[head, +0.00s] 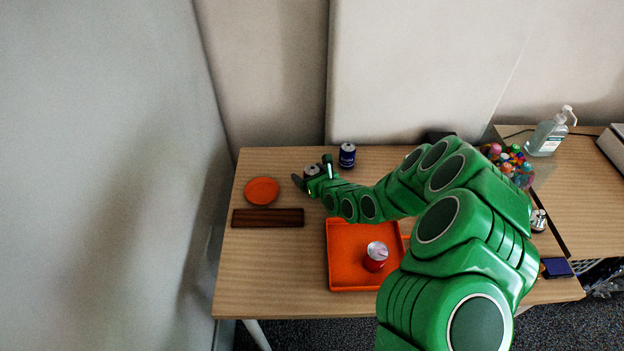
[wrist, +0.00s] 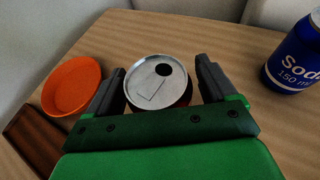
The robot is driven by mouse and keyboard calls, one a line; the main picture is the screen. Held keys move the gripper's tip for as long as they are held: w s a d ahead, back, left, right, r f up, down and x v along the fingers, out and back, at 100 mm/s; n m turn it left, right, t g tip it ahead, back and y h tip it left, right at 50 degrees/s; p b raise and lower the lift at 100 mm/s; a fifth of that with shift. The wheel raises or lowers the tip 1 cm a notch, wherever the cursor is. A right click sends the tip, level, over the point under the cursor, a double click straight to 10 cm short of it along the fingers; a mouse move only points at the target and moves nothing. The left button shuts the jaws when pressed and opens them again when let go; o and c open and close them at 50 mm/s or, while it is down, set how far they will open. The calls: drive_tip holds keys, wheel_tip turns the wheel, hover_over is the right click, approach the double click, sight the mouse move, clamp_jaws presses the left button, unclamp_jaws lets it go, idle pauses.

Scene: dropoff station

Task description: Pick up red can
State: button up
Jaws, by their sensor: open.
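A can with a silver top (wrist: 158,80) stands upright on the table between the two fingers of my gripper (head: 312,168). The fingers are open, one on each side of it, with small gaps showing in the wrist view. Only a sliver of its side shows there, dark and reddish; my gripper hides the rest. A red can (head: 376,258) stands upright in the orange tray (head: 340,284) in the head view, apart from my gripper.
A blue soda can (head: 347,155) stands right behind my gripper; it also shows in the wrist view (wrist: 296,60). An orange plate (head: 262,191) and a dark wooden block (head: 268,218) lie to the left. A sanitizer bottle (head: 547,136) stands at the far right.

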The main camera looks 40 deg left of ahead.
drive_tip(key=c, duration=1)
drive_tip(key=shift+c, duration=0.2)
drive_tip(key=shift+r, duration=0.15)
